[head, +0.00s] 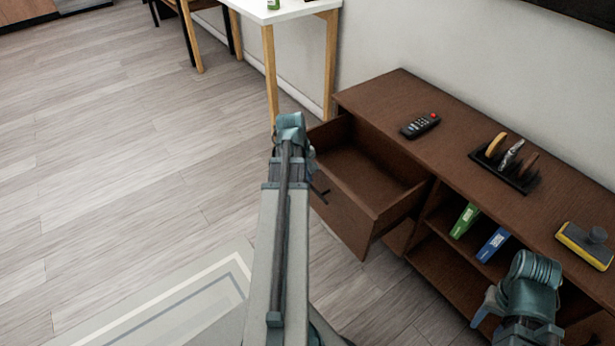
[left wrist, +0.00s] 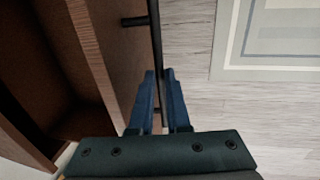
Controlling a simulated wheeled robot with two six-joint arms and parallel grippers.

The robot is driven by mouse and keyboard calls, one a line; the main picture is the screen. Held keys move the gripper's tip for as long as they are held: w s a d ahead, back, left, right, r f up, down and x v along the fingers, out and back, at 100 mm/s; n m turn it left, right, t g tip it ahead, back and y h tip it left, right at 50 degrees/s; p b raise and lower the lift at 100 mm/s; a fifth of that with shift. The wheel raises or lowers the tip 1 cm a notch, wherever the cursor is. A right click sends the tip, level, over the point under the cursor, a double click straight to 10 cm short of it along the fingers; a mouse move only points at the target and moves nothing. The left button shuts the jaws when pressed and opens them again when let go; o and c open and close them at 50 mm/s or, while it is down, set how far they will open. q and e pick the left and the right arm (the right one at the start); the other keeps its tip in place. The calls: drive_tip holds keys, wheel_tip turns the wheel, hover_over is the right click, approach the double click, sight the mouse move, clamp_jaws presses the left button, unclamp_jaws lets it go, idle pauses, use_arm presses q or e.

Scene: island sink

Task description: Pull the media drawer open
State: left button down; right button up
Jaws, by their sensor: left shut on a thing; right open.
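The media drawer (head: 337,207) is the brown upper-left drawer of a low wooden cabinet. It stands well out from the cabinet, and its empty inside shows. In the left wrist view, my left gripper (left wrist: 157,76) is shut on the drawer's black bar handle (left wrist: 156,38), with the drawer front (left wrist: 122,50) beside it. In the head view my left forearm hides most of that gripper and handle. My right gripper (head: 486,306) is open and empty in front of the cabinet's right part, apart from the drawer.
The cabinet top (head: 385,95) carries a remote (head: 420,125), a black rack (head: 505,166) and a yellow-grey brush (head: 585,243). Green (head: 465,220) and blue (head: 493,244) cases stand on the shelf. A white table (head: 285,10) stands behind. The floor at left is clear, with a rug (head: 170,310).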

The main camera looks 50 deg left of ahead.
use_arm(q)
drive_tip(key=c, duration=0.9)
unclamp_jaws()
drive_tip(key=shift+r, duration=0.1)
drive_tip(key=s+r+p, duration=0.1)
drive_tip(key=r+p, duration=0.8)
drive_tip(key=s+r+p, duration=0.1)
drive_tip(key=r+p, duration=0.3)
drive_tip(key=shift+s+a+r+p, duration=0.1)
drive_tip(key=shift+s+r+p, duration=0.1)
drive_tip(key=shift+s+p, duration=0.15)
